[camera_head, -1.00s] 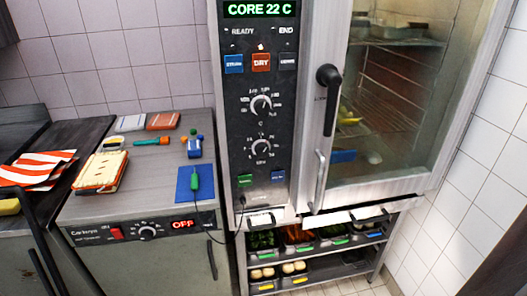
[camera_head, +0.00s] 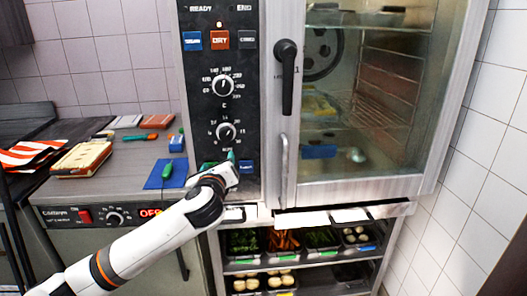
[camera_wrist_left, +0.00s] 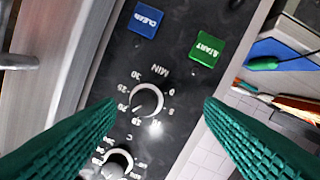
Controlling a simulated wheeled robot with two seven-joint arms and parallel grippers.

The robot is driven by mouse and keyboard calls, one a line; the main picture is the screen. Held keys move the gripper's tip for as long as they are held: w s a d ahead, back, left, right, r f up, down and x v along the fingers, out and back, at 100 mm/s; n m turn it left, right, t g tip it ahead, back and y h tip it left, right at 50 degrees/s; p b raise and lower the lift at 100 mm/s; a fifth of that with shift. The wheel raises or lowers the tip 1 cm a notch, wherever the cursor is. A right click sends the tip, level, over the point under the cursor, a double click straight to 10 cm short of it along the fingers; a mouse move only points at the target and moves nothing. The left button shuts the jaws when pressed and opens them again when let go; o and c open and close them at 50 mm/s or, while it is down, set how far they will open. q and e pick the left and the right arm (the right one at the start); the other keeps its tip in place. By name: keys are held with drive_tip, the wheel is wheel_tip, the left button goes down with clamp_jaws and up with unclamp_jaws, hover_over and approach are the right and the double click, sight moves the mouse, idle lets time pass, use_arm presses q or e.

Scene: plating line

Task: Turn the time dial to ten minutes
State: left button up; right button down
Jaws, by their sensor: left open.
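The time dial (camera_head: 227,132) is the lower round knob on the oven's dark control panel, with a scale around it. In the left wrist view the time dial (camera_wrist_left: 146,100) is marked MIN and appears upside down, between the two green fingers; I cannot read its setting surely. My left gripper (camera_head: 230,158) is just below the dial in the head view. In the left wrist view the left gripper (camera_wrist_left: 160,106) is open, with nothing between its fingertips touching them. My right gripper is not in view.
The temperature dial (camera_head: 223,86) is above the time dial. A green START button (camera_wrist_left: 208,48) and a blue CLEAR button (camera_wrist_left: 146,20) are close by. The oven's door handle (camera_head: 287,78) is to the right. A counter with a blue mat (camera_head: 158,178) is left.

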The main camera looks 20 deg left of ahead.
sight(225, 135)
use_arm(q)
drive_tip(key=shift+m+t, duration=0.4)
drive_tip(key=shift+m, duration=0.2)
drive_tip(key=w+a+r, duration=0.1)
drive_tip(key=w, duration=0.2)
drive_tip(key=w+a+r, duration=0.1)
drive_tip(key=w, duration=0.2)
drive_tip(key=w+a+r+p, duration=0.1)
drive_tip(key=w, duration=0.2)
drive_tip(key=shift+w+a, duration=0.4)
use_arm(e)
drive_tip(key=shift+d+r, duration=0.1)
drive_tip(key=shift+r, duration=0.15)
use_arm(q)
drive_tip(key=c, duration=1)
